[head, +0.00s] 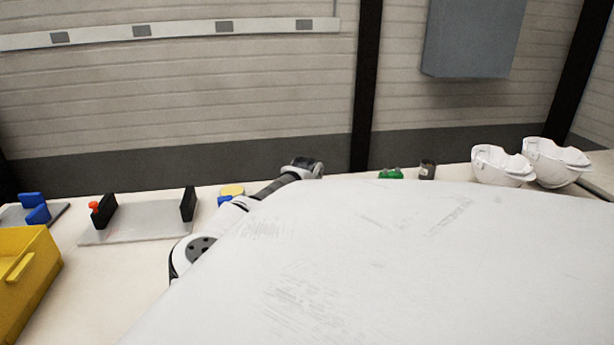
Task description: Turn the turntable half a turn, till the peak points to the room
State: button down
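My gripper's fingers do not show. Part of my arm, white and dark grey, reaches from the lower left up to a dark end at the picture's middle, where it passes behind a large white surface. No turntable can be made out, and no shell on one. Two white helmet shells stand side by side on the bench at the far right. The left shell (494,165) and the right shell (548,160) each have a rim or peak jutting to the right. I cannot tell whether either is the task's shell.
A large scratched white surface, very close, covers the lower middle and right. On the bench (110,280) are a yellow bin (40,265), a grey plate (145,225) with black uprights, a blue part (35,208), a green item (390,174) and a dark cup (427,170). A wall stands behind.

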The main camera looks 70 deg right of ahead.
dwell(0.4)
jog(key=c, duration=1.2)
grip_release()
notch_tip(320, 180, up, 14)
jog(key=b, duration=0.2)
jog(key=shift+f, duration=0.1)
